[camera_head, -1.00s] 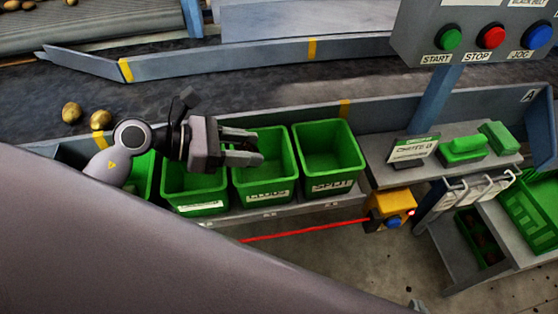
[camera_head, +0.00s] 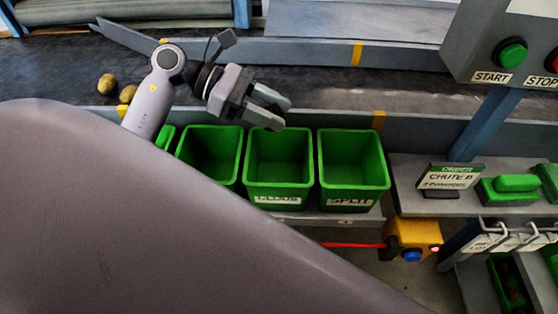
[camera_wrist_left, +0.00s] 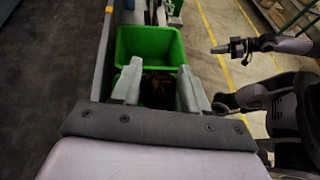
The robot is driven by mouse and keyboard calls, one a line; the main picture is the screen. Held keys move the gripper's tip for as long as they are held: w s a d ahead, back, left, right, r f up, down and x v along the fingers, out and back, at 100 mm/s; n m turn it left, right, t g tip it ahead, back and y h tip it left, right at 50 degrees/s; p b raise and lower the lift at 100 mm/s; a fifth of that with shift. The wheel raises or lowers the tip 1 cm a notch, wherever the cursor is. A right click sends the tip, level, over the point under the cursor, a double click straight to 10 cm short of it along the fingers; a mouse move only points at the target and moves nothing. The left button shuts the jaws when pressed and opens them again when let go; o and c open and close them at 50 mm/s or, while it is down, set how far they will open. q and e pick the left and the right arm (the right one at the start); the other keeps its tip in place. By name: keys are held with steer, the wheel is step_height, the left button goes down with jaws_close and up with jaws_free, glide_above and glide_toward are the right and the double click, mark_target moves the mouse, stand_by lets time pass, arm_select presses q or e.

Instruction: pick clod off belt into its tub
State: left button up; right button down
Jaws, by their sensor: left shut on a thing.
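The clods tub (camera_head: 278,192), green with a white label, stands in the row of tubs along the belt's near edge. My left gripper (camera_head: 277,112) is above the back rim of that tub. In the left wrist view its two fingers (camera_wrist_left: 161,92) are shut on a dark brown lump, the clod (camera_wrist_left: 158,86), with green tub walls around and below it in the picture. The head view does not show the clod clearly. My right gripper (camera_wrist_left: 222,48) shows small at the right of the wrist view; its jaws are too small to judge.
The dark belt (camera_head: 330,82) runs behind the tubs, with two potatoes (camera_head: 106,84) at its left. The split tub (camera_head: 352,182) is to the right of the clods tub, another green tub (camera_head: 190,152) to its left. A button panel (camera_head: 480,35) overhangs at upper right.

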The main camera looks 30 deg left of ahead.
arm_select(q)
steer(key=shift+f+b, duration=0.4)
steer(key=shift+f, duration=1)
steer(key=o, duration=1.2)
steer(key=shift+c, duration=0.2)
steer(key=b+v, duration=0.1)
steer(key=v, duration=0.6)
steer(key=shift+b, duration=0.35)
